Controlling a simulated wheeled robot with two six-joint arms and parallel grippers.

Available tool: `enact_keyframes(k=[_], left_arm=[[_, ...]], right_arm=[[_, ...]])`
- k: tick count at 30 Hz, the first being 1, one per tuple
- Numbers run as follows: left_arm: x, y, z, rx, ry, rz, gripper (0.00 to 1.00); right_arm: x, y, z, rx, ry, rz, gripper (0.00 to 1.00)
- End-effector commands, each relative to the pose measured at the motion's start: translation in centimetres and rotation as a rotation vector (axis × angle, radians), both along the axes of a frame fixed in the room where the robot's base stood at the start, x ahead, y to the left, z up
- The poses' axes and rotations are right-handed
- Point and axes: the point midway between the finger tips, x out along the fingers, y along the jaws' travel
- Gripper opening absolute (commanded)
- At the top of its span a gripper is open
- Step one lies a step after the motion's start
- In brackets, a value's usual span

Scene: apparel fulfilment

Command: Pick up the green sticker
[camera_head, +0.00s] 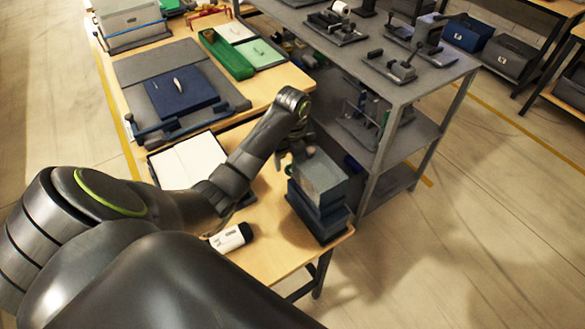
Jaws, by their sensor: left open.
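A light green sheet (264,56), which looks like the green sticker, lies flat at the right of the far wooden table. A small pale object sits on it. A white sheet (233,30) lies just behind it, and a long dark green tray (218,48) stands along their left side. My left gripper (300,153) is open, close to the grey-topped box stack at the near table's right edge, well in front of the green sheet. Its fingers are small and partly hidden by my arm. Whether it touches the stack I cannot tell. My right gripper is not in view.
The box stack (317,208) stands at the near table's edge. A white sheet (186,162) and a white device (231,238) lie beside my arm. A dark blue box (182,94) sits on a grey mat. A grey metal shelf (425,82) stands close on the right.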

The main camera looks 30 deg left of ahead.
Motion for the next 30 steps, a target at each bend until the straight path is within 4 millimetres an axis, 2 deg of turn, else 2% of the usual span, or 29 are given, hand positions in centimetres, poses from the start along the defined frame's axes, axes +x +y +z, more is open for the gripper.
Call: enact_keyframes(k=[3, 6, 30], left_arm=[[0.0, 0.0, -1.4, 0.001, 0.001, 0.001, 0.68], [0.0, 0.0, -2.0, 0.0, 0.0, 0.0, 0.68], [0.0, 0.0, -2.6, 0.001, -0.001, 0.0, 0.68]], right_arm=[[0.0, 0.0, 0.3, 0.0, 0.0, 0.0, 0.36], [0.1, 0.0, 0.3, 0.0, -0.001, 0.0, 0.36], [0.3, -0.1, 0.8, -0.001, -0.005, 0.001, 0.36]])
